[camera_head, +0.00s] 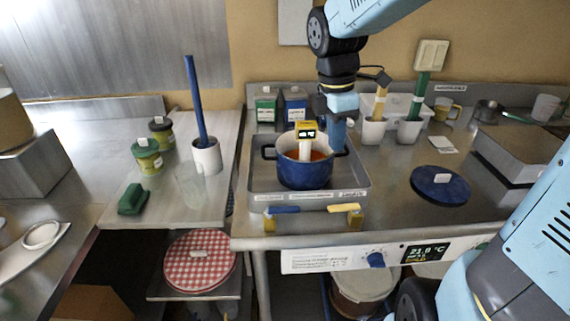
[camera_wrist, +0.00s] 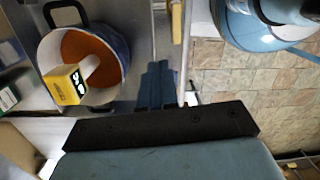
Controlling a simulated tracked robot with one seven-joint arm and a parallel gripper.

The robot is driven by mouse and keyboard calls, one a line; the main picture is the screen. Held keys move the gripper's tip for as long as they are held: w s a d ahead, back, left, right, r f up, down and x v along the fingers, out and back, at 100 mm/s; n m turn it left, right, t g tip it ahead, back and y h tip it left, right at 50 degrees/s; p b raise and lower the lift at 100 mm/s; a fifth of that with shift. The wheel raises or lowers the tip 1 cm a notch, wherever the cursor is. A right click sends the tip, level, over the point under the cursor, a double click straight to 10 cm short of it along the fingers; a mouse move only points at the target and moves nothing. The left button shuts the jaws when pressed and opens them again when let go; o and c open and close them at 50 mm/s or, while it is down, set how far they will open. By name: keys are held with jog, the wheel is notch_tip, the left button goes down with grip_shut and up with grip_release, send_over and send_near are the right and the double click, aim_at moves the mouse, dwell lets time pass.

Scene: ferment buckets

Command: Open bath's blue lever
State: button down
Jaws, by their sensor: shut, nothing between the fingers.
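The bath (camera_head: 359,188) is a metal basin set in the counter. A dark blue pot (camera_head: 305,175) with orange-red liquid stands in it. The blue lever (camera_head: 284,210) is on the bath's front left, over a brass valve, its handle lying sideways along the front edge. A yellow lever (camera_head: 344,207) lies likewise on the front right. My gripper (camera_head: 338,146) points down at the pot's right side, above and behind the levers, apart from the blue one. In the wrist view my gripper (camera_wrist: 157,66) has its fingers together and empty. I cannot make out the blue lever there.
A yellow-topped white device (camera_head: 307,137) sits at the pot and also shows in the wrist view (camera_wrist: 66,84). White cups (camera_head: 373,130) with tools stand right of my gripper. A blue lid (camera_head: 440,184) lies on the right. The space in front of the levers is clear.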

aim_at(282, 211)
jog(key=w+a+f+n+g, duration=0.1)
jog(key=a+f+n+g, duration=0.1)
jog(key=a+n, duration=0.3)
jog(key=w+a+f+n+g+y, duration=0.1)
jog(key=a+n, duration=0.4)
jog(key=n, duration=0.6)
notch_tip(282, 211, down, 2)
jog(key=shift+w+a+f+g, duration=0.1)
jog(key=shift+w+a+g, duration=0.2)
jog(key=shift+w+g, duration=0.25)
jog(key=x, duration=1)
